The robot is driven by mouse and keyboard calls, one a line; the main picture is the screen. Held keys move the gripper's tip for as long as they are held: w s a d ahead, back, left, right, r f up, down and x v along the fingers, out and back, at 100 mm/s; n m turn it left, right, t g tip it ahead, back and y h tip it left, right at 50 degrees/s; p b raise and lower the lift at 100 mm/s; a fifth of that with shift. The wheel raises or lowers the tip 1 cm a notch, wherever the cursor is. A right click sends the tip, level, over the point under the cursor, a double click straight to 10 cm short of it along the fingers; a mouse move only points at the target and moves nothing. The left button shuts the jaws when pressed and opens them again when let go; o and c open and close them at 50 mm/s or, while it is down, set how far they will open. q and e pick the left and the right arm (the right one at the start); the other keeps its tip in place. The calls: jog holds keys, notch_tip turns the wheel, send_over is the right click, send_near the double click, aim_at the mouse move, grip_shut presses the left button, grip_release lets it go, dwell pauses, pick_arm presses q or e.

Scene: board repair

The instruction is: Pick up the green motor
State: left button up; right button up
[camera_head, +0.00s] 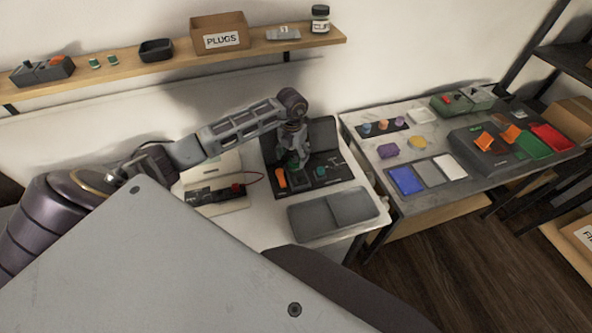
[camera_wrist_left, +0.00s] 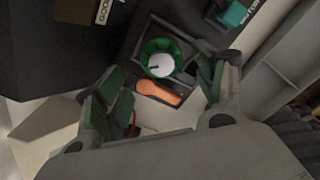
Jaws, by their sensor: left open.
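The green motor (camera_wrist_left: 161,62) shows in the left wrist view as a round green body with a pale disc on top. It sits on a dark panel, between and beyond the fingertips. My left gripper (camera_wrist_left: 160,85) is open and empty, with one finger on each side of the motor. In the head view my left gripper (camera_head: 293,160) points down over the dark panel (camera_head: 318,181) on the white table. It mostly hides the motor there. My right gripper is not in view.
An orange piece (camera_wrist_left: 158,94) lies just below the motor in the wrist view, and a teal piece (camera_wrist_left: 233,13) lies at upper right. A grey tray (camera_head: 333,214) stands in front of the panel. A second table (camera_head: 434,150) with coloured parts is at right.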

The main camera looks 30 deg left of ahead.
aim_at(294, 159)
pick_arm(q)
jog(key=shift+f, duration=0.15)
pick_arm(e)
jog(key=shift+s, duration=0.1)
pick_arm(q)
jog(key=shift+w+d+f, duration=0.1)
jog(key=shift+w+f, duration=0.05)
jog(key=shift+f, duration=0.4)
notch_tip(294, 159, down, 3)
jog(key=shift+w+f+p, duration=0.1)
jog(key=shift+p, duration=0.35)
jog(key=shift+f, duration=0.3)
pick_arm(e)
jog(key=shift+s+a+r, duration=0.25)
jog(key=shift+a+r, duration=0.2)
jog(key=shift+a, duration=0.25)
